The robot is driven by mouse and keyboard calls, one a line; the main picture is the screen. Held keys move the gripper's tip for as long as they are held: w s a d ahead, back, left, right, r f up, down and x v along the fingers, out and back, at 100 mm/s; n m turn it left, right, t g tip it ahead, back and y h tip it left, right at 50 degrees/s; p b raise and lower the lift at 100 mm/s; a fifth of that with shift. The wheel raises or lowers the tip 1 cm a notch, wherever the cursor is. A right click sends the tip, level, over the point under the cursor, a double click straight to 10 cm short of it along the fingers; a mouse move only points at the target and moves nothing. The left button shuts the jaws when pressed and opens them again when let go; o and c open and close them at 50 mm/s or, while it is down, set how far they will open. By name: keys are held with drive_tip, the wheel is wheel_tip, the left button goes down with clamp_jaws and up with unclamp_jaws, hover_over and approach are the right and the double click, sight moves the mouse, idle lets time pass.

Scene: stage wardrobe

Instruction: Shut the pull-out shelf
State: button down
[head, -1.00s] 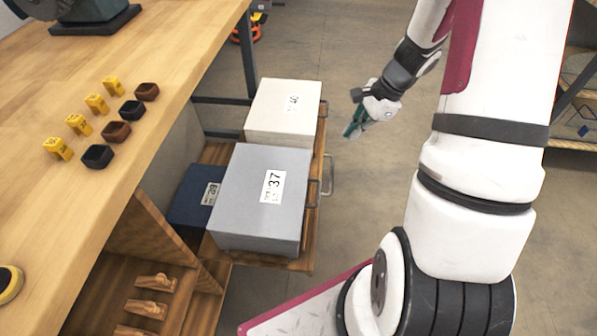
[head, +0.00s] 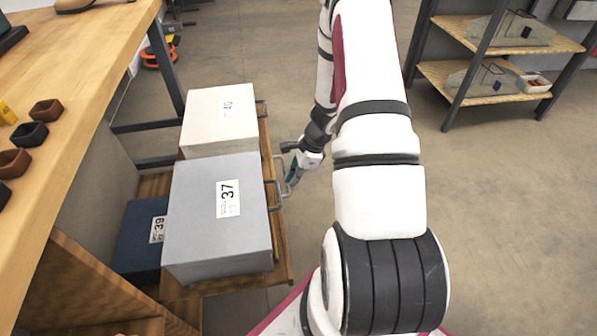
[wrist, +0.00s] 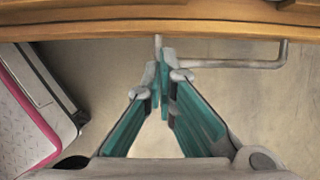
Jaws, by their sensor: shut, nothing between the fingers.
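The pull-out shelf (head: 281,237) is a wooden tray extended from under the workbench. It carries a grey box marked 37 (head: 205,225), a cream box marked 40 (head: 207,118) and a dark blue box marked 39 (head: 139,240). A grey bar handle (head: 283,178) sits on its front edge; it also shows in the wrist view (wrist: 245,64). My gripper (head: 291,181) is right beside the handle, outside the shelf front. In the wrist view the teal fingers (wrist: 165,80) are shut and empty, their tips near the handle's left end. I cannot tell if they touch it.
The workbench top (head: 85,60) overhangs the shelf on the left. A wooden rack (head: 490,85) stands at the back right. The floor (head: 500,210) to the right of my arm is clear. An orange object (head: 160,52) lies on the floor at the back.

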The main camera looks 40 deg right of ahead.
drive_tip(key=w+a, duration=0.1)
drive_tip(key=w+a+f+b, duration=0.1)
drive_tip(key=a, duration=0.1)
drive_tip(key=shift+w+a+f, duration=0.1)
drive_tip(key=shift+f, duration=0.1)
drive_tip(key=shift+w+a, duration=0.15)
drive_tip(key=shift+a, duration=0.1)
drive_tip(key=shift+a, duration=0.1)
